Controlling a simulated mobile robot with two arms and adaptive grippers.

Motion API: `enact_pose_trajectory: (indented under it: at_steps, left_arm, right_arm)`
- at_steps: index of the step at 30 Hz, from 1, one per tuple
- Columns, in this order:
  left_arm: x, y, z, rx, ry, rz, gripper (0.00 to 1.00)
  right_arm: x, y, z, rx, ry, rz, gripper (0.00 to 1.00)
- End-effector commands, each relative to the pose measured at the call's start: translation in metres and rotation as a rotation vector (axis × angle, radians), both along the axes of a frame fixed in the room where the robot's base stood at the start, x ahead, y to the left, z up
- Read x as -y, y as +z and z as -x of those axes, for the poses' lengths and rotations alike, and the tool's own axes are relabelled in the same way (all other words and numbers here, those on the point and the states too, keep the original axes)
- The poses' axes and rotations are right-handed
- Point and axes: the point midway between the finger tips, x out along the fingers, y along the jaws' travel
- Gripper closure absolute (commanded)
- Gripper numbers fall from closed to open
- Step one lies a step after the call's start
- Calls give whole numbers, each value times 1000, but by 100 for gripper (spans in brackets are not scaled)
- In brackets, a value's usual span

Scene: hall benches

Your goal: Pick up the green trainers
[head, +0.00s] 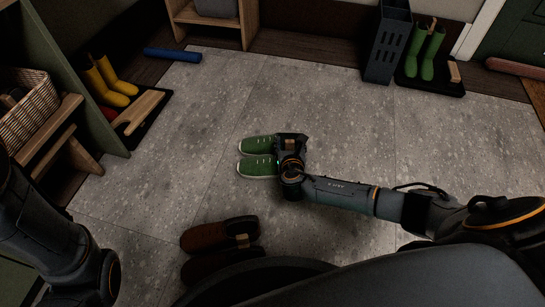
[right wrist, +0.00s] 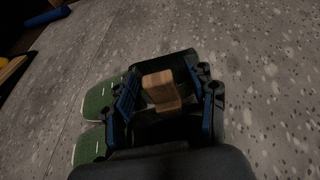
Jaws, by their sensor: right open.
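The green trainers (head: 258,156) stand as a pair on the grey tiled floor, toes to the left, with pale soles. My right gripper (head: 291,148) is at their heel end and hides the backs of the shoes. In the right wrist view, a tan wooden block (right wrist: 160,88) shows between the fingers of my open right gripper (right wrist: 166,100), with gaps at its sides. The trainers (right wrist: 96,106) show left of the fingers there. My left arm comes in at the lower left of the head view; its gripper is out of view.
Brown shoes (head: 212,240) with a tan block stand nearer to me. Yellow boots (head: 112,80) stand on a dark tray at the left; green boots (head: 433,52) on another tray (head: 440,84) at the back right. A blue roll (head: 172,55) lies at the back.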

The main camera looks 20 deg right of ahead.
Motion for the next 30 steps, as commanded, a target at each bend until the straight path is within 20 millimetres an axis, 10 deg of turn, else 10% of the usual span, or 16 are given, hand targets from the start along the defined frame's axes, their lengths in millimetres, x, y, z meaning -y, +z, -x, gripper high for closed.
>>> enact_pose_trajectory:
  at_steps: [2, 11, 30]
  left_arm:
    - [0, 1, 0, 0, 0, 0, 60]
    - [0, 1, 0, 0, 0, 0, 60]
    - [0, 15, 0, -1, 0, 0, 60]
  right_arm:
    - [0, 1, 0, 0, 0, 0, 43]
    - [0, 0, 0, 0, 0, 0, 100]
    - [0, 14, 0, 3, -1, -1, 100]
